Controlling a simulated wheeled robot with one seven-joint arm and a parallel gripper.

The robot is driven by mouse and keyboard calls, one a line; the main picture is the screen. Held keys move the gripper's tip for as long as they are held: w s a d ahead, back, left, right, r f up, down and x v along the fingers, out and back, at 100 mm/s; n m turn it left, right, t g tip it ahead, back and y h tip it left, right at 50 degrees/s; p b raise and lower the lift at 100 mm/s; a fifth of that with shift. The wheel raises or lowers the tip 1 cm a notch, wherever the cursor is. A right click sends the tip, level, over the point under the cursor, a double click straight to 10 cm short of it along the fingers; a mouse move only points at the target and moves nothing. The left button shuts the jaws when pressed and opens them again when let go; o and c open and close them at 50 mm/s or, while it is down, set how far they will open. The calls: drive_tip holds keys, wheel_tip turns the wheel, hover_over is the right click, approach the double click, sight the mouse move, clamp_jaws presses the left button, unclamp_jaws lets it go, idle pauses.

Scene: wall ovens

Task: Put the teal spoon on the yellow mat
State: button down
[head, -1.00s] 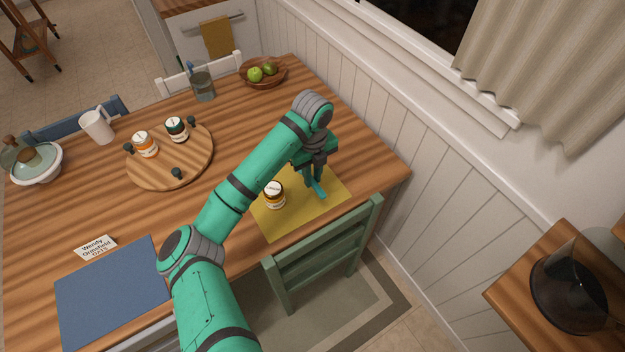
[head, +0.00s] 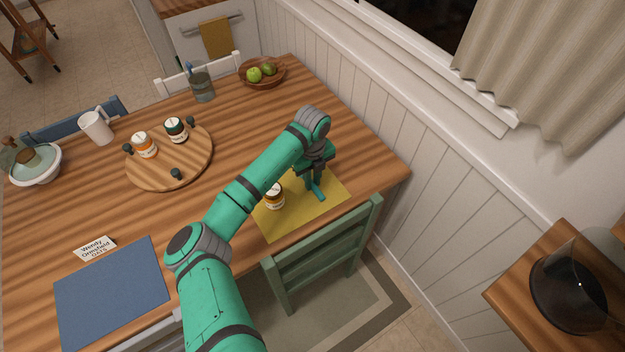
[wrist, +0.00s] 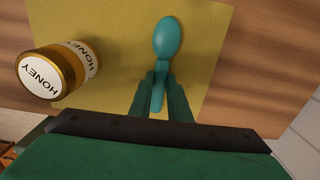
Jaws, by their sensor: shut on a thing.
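The teal spoon (wrist: 167,45) is between my gripper's fingers (wrist: 160,85) in the wrist view, held by its handle with the bowl pointing away. In the head view my gripper (head: 314,190) is low over the right part of the yellow mat (head: 290,219), shut on the spoon. The spoon is at or very near the mat surface; I cannot tell whether it touches. The mat also shows in the wrist view (wrist: 120,25).
A honey jar (head: 274,197) stands on the mat left of my gripper, and shows large in the wrist view (wrist: 52,72). A green chair (head: 325,248) is at the table's near edge. A round board (head: 160,170) with jars and a blue mat (head: 110,295) lie left.

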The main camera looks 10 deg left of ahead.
drive_tip(key=shift+f, duration=0.15)
drive_tip(key=c, duration=1.7)
unclamp_jaws()
drive_tip(key=shift+o, duration=0.2)
